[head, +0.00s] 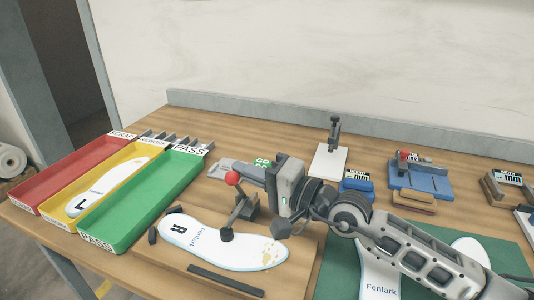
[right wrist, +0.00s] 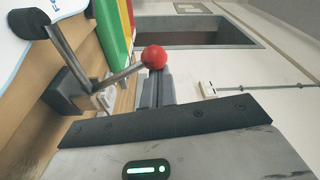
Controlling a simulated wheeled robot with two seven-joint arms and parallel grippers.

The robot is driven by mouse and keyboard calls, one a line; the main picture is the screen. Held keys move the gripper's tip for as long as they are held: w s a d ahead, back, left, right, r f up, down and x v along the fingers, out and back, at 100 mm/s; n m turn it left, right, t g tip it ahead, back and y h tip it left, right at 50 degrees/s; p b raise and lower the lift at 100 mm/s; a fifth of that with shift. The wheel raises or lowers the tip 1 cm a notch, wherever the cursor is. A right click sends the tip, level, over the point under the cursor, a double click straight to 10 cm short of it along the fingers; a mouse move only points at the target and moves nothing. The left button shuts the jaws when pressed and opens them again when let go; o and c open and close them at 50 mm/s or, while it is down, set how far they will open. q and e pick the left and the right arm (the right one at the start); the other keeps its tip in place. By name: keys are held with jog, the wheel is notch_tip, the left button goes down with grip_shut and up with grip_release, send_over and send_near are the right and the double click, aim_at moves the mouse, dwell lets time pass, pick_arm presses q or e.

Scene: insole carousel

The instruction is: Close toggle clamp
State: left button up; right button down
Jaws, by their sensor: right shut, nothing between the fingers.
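The toggle clamp (head: 246,207) stands on the wooden fixture board (head: 190,266), its red ball handle (head: 232,178) raised. Its arm reaches over the white insole marked R (head: 200,235), with the dark pad (head: 226,236) at or just above the insole; contact is unclear. My right gripper (head: 253,181) is shut and empty beside the handle. In the right wrist view its closed fingers (right wrist: 156,90) point at the red ball (right wrist: 154,57), with the tips close to or touching it. The clamp base (right wrist: 68,92) shows left of the fingers. My left gripper is not in view.
Red (head: 75,177), yellow (head: 128,163) and green (head: 150,205) trays stand at the left; the yellow one holds an insole. A white plate with a post (head: 329,160) and blue fixtures (head: 420,178) stand behind. A green mat (head: 340,275) lies at the front right.

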jog(key=shift+s+f, duration=0.1)
jog(key=shift+f, duration=0.05)
dwell(0.3)
